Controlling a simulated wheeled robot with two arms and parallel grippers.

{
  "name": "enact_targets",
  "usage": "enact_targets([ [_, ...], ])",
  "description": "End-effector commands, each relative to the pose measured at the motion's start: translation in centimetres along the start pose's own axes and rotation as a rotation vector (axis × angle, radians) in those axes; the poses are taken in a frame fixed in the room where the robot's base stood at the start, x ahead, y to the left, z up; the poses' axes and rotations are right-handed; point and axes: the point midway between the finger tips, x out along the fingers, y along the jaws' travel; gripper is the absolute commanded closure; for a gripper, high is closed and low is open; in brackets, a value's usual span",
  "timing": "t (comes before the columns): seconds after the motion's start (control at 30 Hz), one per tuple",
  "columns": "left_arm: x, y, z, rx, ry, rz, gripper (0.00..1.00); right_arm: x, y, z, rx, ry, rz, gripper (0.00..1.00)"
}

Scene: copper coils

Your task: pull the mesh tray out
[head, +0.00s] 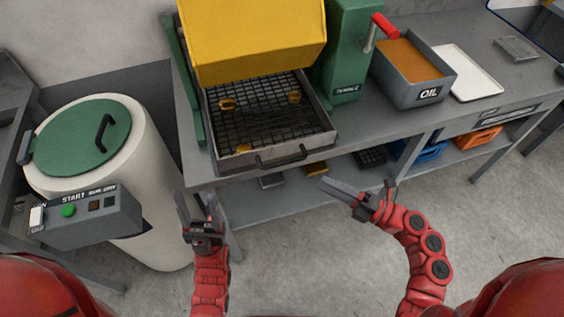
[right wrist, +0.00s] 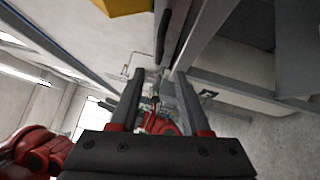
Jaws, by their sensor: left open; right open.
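The mesh tray (head: 241,159) is a grey metal tray with a dark wire grid, sitting on the bench beneath a raised yellow hood. Several small copper-yellow pieces lie on the grid. Its black bar handle (head: 282,157) is on the front wall, facing me. My left gripper (head: 197,198) is open and empty, in front of the bench, left of and below the tray. My right gripper (head: 325,185) is open and empty, just in front of the bench edge, right of and below the handle. In the right wrist view its fingers (right wrist: 159,74) are apart with nothing between them.
The yellow hood (head: 252,40) overhangs the tray's back. A green machine (head: 345,60) with a red-handled crank and a grey oil bin (head: 410,88) stand right. A white drum (head: 145,190) with a green lid and a start box (head: 85,218) stand left. The floor in front is clear.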

Motion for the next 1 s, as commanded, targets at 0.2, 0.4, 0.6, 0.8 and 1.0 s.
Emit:
enact_targets([
  [0.2, 1.5, -0.1, -0.3, 0.000, 0.000, 0.000, 0.41, 5.6, 0.5, -0.1, 0.002, 0.004, 0.007, 0.53],
  [0.4, 2.4, -0.1, -0.4, 0.000, 0.000, 0.000, 0.41, 9.9, 0.5, -0.1, 0.002, 0.003, 0.006, 0.53],
  [0.6, 2.9, -0.1, -0.5, 0.000, 0.000, 0.000, 0.41, 12.4, 0.3, -0.1, 0.002, 0.001, 0.005, 0.53],
  [0.8, 2.9, -0.1, -0.5, 0.000, 0.000, 0.000, 0.41, 13.2, 0.1, -0.1, 0.003, 0.002, 0.004, 0.53],
  [1.0, 2.9, -0.1, -0.5, 0.000, 0.000, 0.000, 0.41, 13.1, 0.1, -0.1, 0.002, 0.001, 0.004, 0.55],
])
